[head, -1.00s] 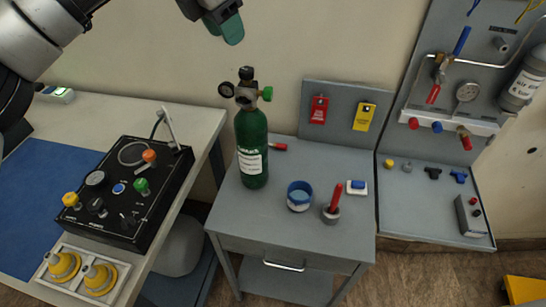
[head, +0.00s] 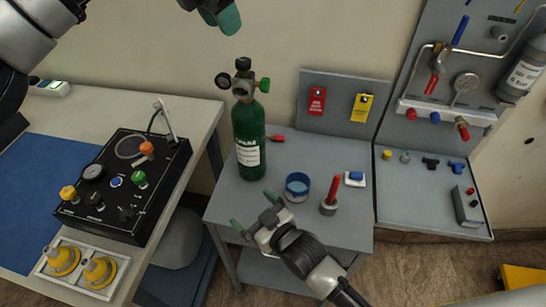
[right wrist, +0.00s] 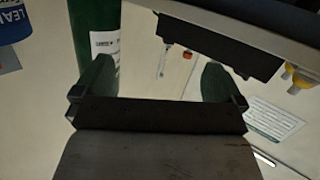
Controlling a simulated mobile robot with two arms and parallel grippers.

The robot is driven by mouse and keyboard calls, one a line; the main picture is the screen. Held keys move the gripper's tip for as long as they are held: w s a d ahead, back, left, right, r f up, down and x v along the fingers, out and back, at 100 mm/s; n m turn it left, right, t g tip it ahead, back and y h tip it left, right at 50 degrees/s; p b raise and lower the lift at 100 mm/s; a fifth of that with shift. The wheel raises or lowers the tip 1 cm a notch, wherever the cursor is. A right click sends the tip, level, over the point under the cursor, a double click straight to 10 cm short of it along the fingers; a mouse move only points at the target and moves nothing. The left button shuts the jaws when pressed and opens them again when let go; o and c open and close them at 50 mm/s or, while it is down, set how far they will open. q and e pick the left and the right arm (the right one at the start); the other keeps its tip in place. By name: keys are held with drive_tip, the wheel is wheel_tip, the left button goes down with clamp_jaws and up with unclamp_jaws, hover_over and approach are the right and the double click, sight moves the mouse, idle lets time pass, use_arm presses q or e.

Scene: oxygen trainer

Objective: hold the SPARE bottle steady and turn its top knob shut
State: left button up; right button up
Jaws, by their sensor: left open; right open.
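The green SPARE bottle (head: 249,135) stands upright on the small grey cart, its white label facing me. Its black top knob (head: 243,64) sits above the regulator, which has a round gauge at left and a green side knob (head: 264,85) at right. My left gripper (head: 222,14) is open and empty at the top edge, above and left of the knob, partly cut off. My right gripper (head: 254,212) is open and empty in front of the bottle, low near the cart's front edge. In the right wrist view the bottle (right wrist: 95,25) shows behind the left finger, not between the fingers.
On the cart (head: 220,205) are a blue cup (head: 297,187), a red-handled tool in a holder (head: 330,197) and a small blue-and-white item (head: 355,179). A black control box (head: 125,185) lies on the left table. Red and yellow tags (head: 362,106) hang behind.

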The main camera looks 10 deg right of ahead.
sight(250, 131)
drive_tip(key=w+d+r+m+t+h, duration=0.1)
drive_tip(key=w+d+r+m+t, duration=0.3)
drive_tip(key=w+r, duration=0.45)
drive_tip(key=shift+n+g, duration=0.4)
drive_tip(key=shift+g, duration=0.1)
drive_tip(key=x, duration=0.6)
drive_tip(key=d+x, duration=0.1)
drive_tip(key=x, duration=0.3)
drive_tip(key=shift+w+a+r, duration=0.1)
drive_tip(key=shift+w+r, duration=0.1)
drive_tip(key=shift+r, duration=0.05)
